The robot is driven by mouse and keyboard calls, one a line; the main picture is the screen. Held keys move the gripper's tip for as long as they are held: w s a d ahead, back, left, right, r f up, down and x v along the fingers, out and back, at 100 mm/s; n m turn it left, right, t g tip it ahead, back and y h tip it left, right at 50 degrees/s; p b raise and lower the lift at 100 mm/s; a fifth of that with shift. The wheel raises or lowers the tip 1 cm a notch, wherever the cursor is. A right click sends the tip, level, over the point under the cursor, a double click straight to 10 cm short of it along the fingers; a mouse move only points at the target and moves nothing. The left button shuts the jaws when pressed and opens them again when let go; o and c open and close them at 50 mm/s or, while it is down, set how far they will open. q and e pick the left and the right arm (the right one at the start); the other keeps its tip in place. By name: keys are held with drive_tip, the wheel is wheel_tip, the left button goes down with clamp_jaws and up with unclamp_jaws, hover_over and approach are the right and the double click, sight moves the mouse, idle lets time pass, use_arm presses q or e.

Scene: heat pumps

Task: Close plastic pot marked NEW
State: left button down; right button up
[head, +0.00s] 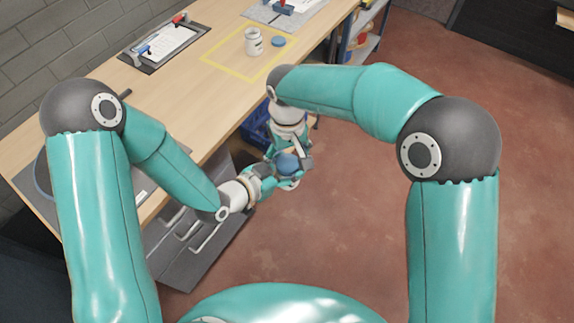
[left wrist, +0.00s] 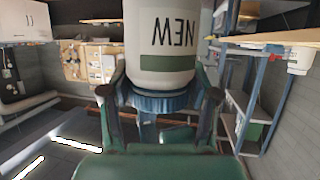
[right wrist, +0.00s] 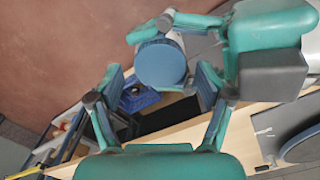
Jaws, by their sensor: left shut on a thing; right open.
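A white pot marked NEW (left wrist: 163,45) with a green band fills the middle of the left wrist view, its letters upside down in the picture. Its blue lid (left wrist: 160,101) sits over the mouth; I cannot tell how tightly. My left gripper (head: 274,175) is shut on the pot, with fingers on both sides near the lid end. In the head view the lid (head: 287,163) faces up, off the table's front edge. My right gripper (right wrist: 160,98) is open, its fingers apart, with the lid (right wrist: 161,66) just beyond them in the right wrist view.
Another white pot (head: 253,42) and a loose blue lid (head: 278,42) stand inside a yellow taped outline on the wooden table (head: 190,85). A blue crate (head: 257,132) and grey drawers (head: 195,245) are below. The floor to the right is clear.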

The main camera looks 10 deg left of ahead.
wheel_tip(320, 180, up, 3)
drive_tip(key=shift+r, duration=0.15)
drive_tip(key=shift+c, duration=0.5)
drive_tip(key=r+n, duration=0.1)
drive_tip(key=n, duration=0.2)
drive_tip(key=shift+r, duration=0.4)
drive_tip(key=n, duration=0.1)
drive_tip(key=r+n, duration=0.1)
drive_tip(key=n, duration=0.1)
drive_tip(key=shift+r+n, duration=0.3)
drive_tip(key=shift+f, duration=4)
